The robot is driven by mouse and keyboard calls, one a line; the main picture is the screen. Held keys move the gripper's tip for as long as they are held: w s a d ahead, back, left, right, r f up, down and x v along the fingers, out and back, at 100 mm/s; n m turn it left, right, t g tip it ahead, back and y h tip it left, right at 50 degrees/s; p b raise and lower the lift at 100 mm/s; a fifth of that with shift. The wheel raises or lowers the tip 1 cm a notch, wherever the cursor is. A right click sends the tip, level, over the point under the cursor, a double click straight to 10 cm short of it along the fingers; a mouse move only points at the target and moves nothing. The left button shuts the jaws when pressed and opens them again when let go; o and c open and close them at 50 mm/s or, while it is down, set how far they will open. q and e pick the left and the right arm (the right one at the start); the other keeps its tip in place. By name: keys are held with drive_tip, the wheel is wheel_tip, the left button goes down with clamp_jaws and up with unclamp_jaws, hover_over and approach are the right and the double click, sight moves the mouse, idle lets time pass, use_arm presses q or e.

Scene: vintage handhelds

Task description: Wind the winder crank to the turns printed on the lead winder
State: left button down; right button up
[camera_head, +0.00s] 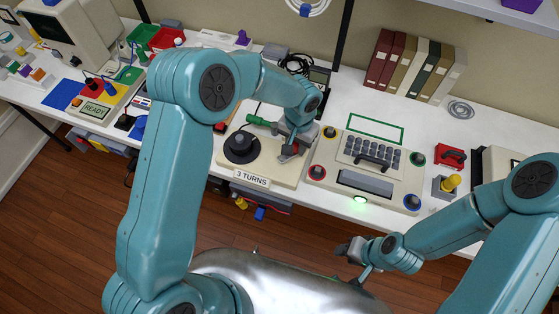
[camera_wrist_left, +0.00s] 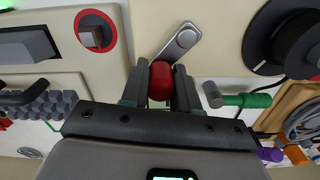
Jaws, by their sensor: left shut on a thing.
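The lead winder is a cream base (camera_head: 270,172) with a printed label (camera_head: 252,179) reading "3 TURNS". A black spool (camera_head: 240,147) stands on its left part; it also shows at the upper right of the left wrist view (camera_wrist_left: 290,35). The winder crank is a short grey arm (camera_wrist_left: 181,38) with a red knob (camera_wrist_left: 161,80). My left gripper (camera_head: 291,151) is over the right part of the base, shut on the red knob, with a finger on each side. My right gripper (camera_head: 352,258) hangs in front of the table, away from the winder; its jaws are unclear.
A green-handled tool (camera_head: 257,120) lies behind the winder. A cream console (camera_head: 330,178) with keys and a lit green lamp (camera_head: 360,199) stands just right of it. Further right are a red item (camera_head: 450,156) and a yellow-knobbed lever (camera_head: 450,183).

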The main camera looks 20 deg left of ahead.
use_arm(q)
drive_tip(key=shift+w+a, duration=0.25)
drive_tip(key=shift+a, duration=0.35)
drive_tip(key=shift+w+a, duration=0.25)
drive_tip(key=shift+a, duration=0.3)
drive_tip(key=shift+s+a+f, duration=0.1)
drive_tip(key=shift+s+a, duration=0.05)
drive_tip(key=shift+a, duration=0.95)
drive_tip(key=shift+s+a, duration=0.15)
drive_tip(key=shift+a, duration=0.05)
